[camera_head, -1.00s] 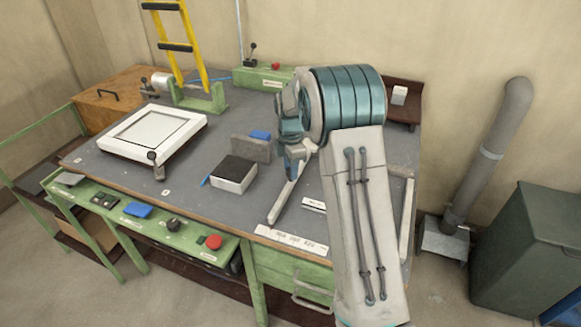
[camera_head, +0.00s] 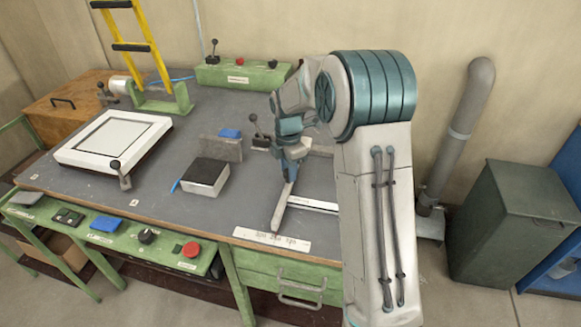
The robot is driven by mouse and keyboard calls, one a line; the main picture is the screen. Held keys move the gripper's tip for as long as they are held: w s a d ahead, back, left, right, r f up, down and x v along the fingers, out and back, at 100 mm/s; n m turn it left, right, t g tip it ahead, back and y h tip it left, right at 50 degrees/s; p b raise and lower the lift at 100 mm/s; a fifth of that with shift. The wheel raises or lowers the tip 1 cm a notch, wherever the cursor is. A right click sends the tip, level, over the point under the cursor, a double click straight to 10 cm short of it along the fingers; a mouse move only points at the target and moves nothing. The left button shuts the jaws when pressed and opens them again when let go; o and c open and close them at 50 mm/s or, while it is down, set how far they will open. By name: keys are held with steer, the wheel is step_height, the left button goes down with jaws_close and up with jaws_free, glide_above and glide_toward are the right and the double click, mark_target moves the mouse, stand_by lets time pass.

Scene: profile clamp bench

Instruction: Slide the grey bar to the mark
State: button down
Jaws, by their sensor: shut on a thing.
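A light grey bar (camera_head: 282,210) lies lengthwise on the dark bench top, pointing toward the front edge. My gripper (camera_head: 291,174) is low over the bench and shut on its far end; the fingertips are small and partly hidden by my own wrist. The bar's near end lies just behind a white printed strip (camera_head: 271,240) at the front edge, around its middle. A thin white strip (camera_head: 314,204) starts beside the bar's right side and runs right until my arm hides it. I cannot tell which marking is the mark.
A black-topped block (camera_head: 206,176) and a grey upright plate (camera_head: 221,148) stand left of the bar. A lever clamp (camera_head: 258,132) stands behind them. A white frame (camera_head: 110,139) lies at left. My arm hides the bench's right side.

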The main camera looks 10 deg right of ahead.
steer(key=c, duration=1.1)
jaws_free()
steer(key=shift+o, duration=0.2)
steer(key=shift+r, duration=0.15)
step_height(320, 180, up, 14)
steer(key=shift+f, duration=0.2)
